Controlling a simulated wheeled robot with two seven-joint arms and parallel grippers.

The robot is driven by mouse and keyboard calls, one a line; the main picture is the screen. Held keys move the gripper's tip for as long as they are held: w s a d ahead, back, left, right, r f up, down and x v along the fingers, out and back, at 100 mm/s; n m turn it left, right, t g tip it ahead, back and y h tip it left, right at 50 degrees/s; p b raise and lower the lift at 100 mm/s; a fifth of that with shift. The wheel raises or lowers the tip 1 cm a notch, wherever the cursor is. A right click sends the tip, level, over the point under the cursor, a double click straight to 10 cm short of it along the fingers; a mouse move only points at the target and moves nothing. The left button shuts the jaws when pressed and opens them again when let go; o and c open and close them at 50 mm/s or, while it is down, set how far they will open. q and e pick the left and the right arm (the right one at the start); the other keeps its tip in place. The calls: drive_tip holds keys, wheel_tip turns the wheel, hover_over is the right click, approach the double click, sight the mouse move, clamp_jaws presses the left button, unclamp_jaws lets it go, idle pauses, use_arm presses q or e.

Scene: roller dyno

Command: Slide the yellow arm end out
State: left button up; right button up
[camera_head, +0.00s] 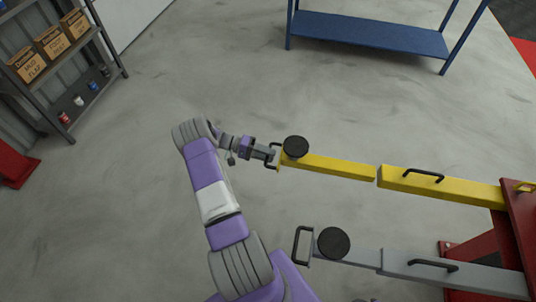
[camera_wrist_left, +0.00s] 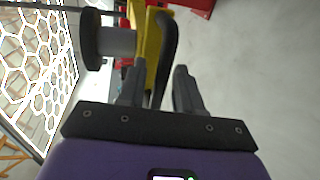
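The yellow arm end (camera_head: 330,166) is the thinner section at the left of the yellow lift arm (camera_head: 440,187). It carries a round black pad (camera_head: 295,146) and a black end handle (camera_head: 276,166). My left gripper (camera_head: 270,155) is at this end handle. In the left wrist view, the black handle (camera_wrist_left: 167,50) runs down between the two spread fingers of my left gripper (camera_wrist_left: 160,82). They are open around it, with a clear gap to the right finger. The handle looks close to the left finger; contact cannot be told. My right gripper is not in view.
A grey lift arm (camera_head: 400,264) with its own black pad (camera_head: 333,243) and end handle (camera_head: 302,244) lies nearer me. Both arms join a red post (camera_head: 522,225) at right. A blue bench (camera_head: 370,34) and shelves (camera_head: 62,70) stand farther back. The floor left of the arms is clear.

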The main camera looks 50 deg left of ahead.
use_arm(q)
drive_tip(key=v, duration=0.7)
idle(0.5)
